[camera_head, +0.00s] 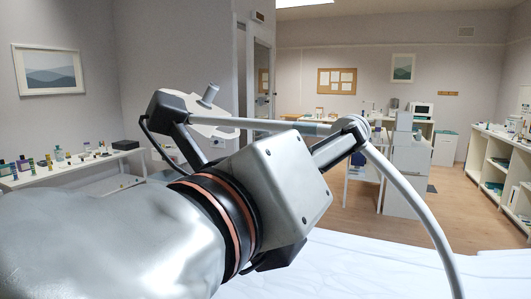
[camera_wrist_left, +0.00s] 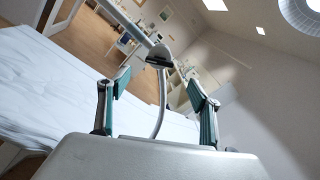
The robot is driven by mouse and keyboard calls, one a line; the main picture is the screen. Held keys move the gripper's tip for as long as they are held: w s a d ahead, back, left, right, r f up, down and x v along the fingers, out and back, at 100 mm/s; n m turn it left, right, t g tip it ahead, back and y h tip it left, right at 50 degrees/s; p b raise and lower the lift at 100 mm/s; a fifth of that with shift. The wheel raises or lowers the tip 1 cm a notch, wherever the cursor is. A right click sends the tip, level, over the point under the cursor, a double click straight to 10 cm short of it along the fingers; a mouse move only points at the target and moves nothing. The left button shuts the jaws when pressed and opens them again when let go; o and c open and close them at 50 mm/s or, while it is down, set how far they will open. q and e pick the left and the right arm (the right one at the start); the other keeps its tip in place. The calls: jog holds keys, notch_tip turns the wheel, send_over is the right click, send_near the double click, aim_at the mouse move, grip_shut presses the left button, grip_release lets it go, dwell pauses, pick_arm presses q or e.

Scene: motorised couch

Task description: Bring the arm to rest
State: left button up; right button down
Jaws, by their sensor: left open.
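A pale jointed arm spans the head view: a straight tube (camera_head: 265,124) runs to a round joint (camera_head: 350,130), and a curved post (camera_head: 418,205) drops from it toward the couch. The straight tube (camera_wrist_left: 125,20) and curved post (camera_wrist_left: 161,105) also show in the left wrist view, the post seen between my fingers. My left gripper (camera_wrist_left: 160,84) is open there, its teal-padded fingers spread apart. I cannot tell whether anything touches them. In the head view my own grey arm and wrist fill the foreground and hide part of the jointed arm. My right gripper is not in view.
The couch's white sheet (camera_head: 360,266) lies below and right of my wrist. A shelf with bottles (camera_head: 75,165) stands along the left wall. Open shelving (camera_head: 505,165) stands at the right, with bare wooden floor (camera_head: 440,208) before it.

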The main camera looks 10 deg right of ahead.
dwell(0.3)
pick_arm(q)
jog(key=w+a+f+n+g, duration=0.1)
jog(key=w+a+f+n, duration=0.3)
jog(key=w+f+n, duration=1)
jog(key=w+a+f+n+y, duration=0.1)
jog(key=w+a+f+n, duration=0.15)
jog(key=f, duration=0.35)
jog(key=w+a+f+n+t+y, duration=0.1)
jog(key=a+f+n, duration=0.25)
jog(key=f, duration=0.35)
jog(key=w+a+f+n+y, duration=0.1)
jog(key=w+a+f+n, duration=0.1)
jog(key=a+f+n, duration=0.3)
jog(key=s+a+f+n+y, duration=0.1)
jog(key=s+a+f+n, duration=0.1)
jog(key=f, duration=0.6)
jog(key=s+a+f+n+y, duration=0.1)
jog(key=a+f+y, duration=0.15)
jog(key=f, duration=0.45)
jog(key=s+a+f+n+g+y, duration=0.1)
jog(key=s+a+f+n, duration=0.2)
jog(key=s+a+f, duration=0.4)
jog(key=s+a+f+n+g+y, duration=0.1)
jog(key=s+a+f+n+y, duration=0.1)
jog(key=s+a+f, duration=0.6)
jog(key=s+f, duration=0.4)
jog(key=f, duration=0.4)
jog(key=shift+s+f+n, duration=0.35)
jog(key=shift+n, duration=0.05)
